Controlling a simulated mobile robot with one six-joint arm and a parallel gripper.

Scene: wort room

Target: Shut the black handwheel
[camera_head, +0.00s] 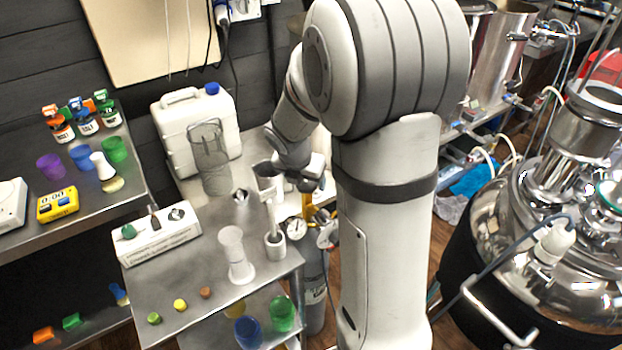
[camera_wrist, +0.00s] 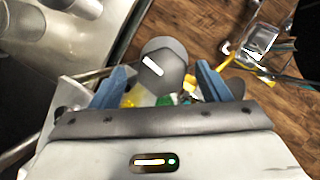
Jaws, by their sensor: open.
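My gripper (camera_wrist: 160,72) is open, with its two blue fingers apart. A dark grey round knob with a white mark, which looks like the black handwheel (camera_wrist: 164,62), shows between and just beyond the fingertips in the wrist view. I cannot tell whether the fingers touch it. In the head view my gripper is partly hidden by my arm, over the brass valve (camera_head: 308,206) of a grey gas cylinder (camera_head: 314,292). The handwheel is not clearly seen there.
A round gauge (camera_head: 296,228) sits at the valve. A steel trolley (camera_head: 205,262) on the left carries a white jerrycan (camera_head: 181,122), a tall glass beaker (camera_head: 212,170) and a white cylinder stand (camera_head: 236,258). A large steel vessel (camera_head: 500,235) stands at right.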

